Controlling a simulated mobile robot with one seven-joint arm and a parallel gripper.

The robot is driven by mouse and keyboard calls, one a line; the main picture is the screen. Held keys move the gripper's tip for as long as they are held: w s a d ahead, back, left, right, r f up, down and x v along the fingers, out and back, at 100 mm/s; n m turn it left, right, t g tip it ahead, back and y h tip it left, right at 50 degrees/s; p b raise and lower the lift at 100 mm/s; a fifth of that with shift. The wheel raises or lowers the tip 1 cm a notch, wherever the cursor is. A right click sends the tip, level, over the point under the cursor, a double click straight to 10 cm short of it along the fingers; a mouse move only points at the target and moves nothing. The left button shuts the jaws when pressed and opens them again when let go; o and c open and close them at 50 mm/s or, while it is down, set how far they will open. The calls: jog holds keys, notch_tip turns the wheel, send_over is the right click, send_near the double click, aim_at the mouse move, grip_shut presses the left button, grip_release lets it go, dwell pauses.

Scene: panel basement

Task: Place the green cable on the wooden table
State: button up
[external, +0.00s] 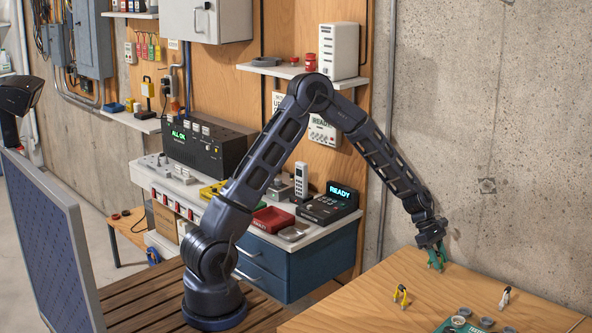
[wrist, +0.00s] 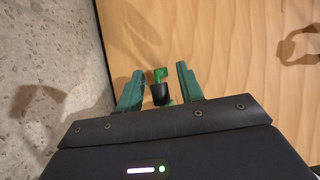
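The wooden table (external: 365,290) fills the lower right of the external view, and its top also shows in the wrist view (wrist: 225,60). My gripper (external: 437,262) points down at the table's back edge, near the concrete wall. In the wrist view my gripper (wrist: 160,72) has its two teal fingers apart. The green cable (wrist: 161,76), with a black part, lies between the fingers, with a visible gap on each side. In the external view the cable is hard to tell from the teal fingers. Whether it touches the table is not clear.
The concrete wall (external: 490,130) rises close behind. A workbench (external: 300,262) stands left.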

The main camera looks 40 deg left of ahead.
jog(key=s+a+r+m+t+y, duration=0.1)
jog(key=s+a+r+m, duration=0.25)
jog(key=a+r, duration=0.55)
jog(key=s+a+r+m+y, duration=0.15)
jog(key=s+a+r, duration=0.25)
jog(key=a+r, duration=0.5)
jog(key=s+a+r+m+t+y, duration=0.1)
jog(key=s+a+r+m, duration=0.2)
jog(key=s+a, duration=0.4)
jog(key=s+a+r+m+t+y, duration=0.1)
jog(key=s+a+r+m, duration=0.3)
jog(key=s, duration=0.9)
jog(key=s+a+r+m+t+y, duration=0.1)
jog(key=s+a+r+m, duration=0.3)
jog(key=s+a, duration=0.6)
jog(key=shift+a+m+t+y, duration=0.3)
jog(key=shift+a+m+y, duration=0.25)
jog(key=shift+m, duration=0.45)
